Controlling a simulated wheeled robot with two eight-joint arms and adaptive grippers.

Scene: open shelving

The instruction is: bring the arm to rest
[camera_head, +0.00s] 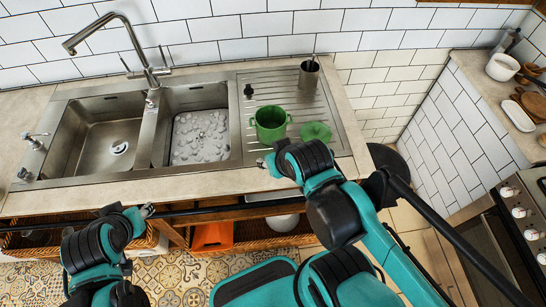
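My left gripper (147,211) is at the end of the teal and black arm at lower left. It is just in front of the counter's front edge, below the double sink (125,185). My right gripper (263,162) is at the counter's front edge, in front of the green pot (270,124). The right arm reaches in from the lower right. Both gripper tips are small and partly hidden by my arm links, so I cannot tell whether they are open or shut. I see nothing held in either.
A green lid (316,132) and a metal cup (309,75) stand on the drainboard beside the pot. A tall faucet (145,60) rises behind the sink. Open shelving below holds wicker baskets (262,235) and an orange bin (212,236). A stove (522,215) stands at right.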

